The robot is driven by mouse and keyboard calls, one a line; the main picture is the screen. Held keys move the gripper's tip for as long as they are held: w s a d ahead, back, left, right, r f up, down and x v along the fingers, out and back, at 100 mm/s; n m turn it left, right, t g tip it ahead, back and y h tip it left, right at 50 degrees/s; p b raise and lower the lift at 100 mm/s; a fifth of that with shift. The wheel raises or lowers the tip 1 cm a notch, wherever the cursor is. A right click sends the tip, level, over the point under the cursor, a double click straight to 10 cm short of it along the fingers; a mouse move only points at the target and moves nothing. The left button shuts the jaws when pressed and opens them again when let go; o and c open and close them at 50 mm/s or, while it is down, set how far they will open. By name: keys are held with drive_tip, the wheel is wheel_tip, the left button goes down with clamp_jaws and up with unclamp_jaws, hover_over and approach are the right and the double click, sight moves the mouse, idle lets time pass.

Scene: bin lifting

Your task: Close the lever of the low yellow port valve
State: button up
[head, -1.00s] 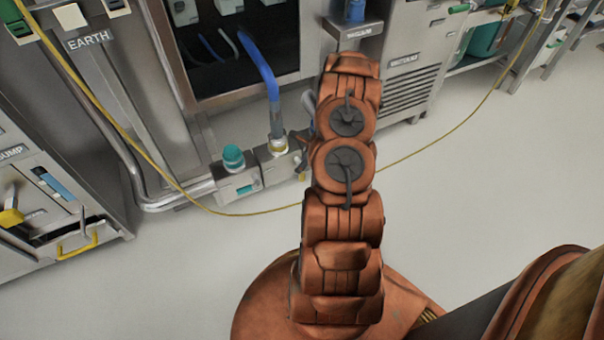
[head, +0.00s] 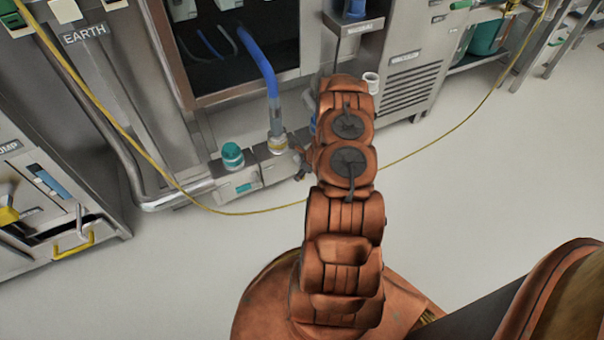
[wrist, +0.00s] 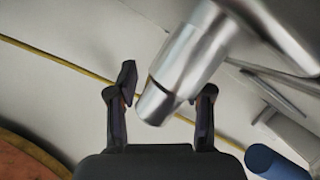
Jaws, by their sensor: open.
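In the wrist view, my gripper (wrist: 167,84) is open. A thick, round-ended steel bar (wrist: 190,60) reaches from the upper right to between the fingers. It may be the valve's lever; I cannot tell, nor whether a finger touches it.
A teal-capped port (head: 232,155) sits left of the yellow one. A yellow cable (head: 440,135) lies across the pale floor. A blue cylinder (wrist: 275,162) is at the wrist view's lower right. Floor to the right is open (head: 500,190).

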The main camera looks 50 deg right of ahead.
clamp_jaws()
idle(0.5)
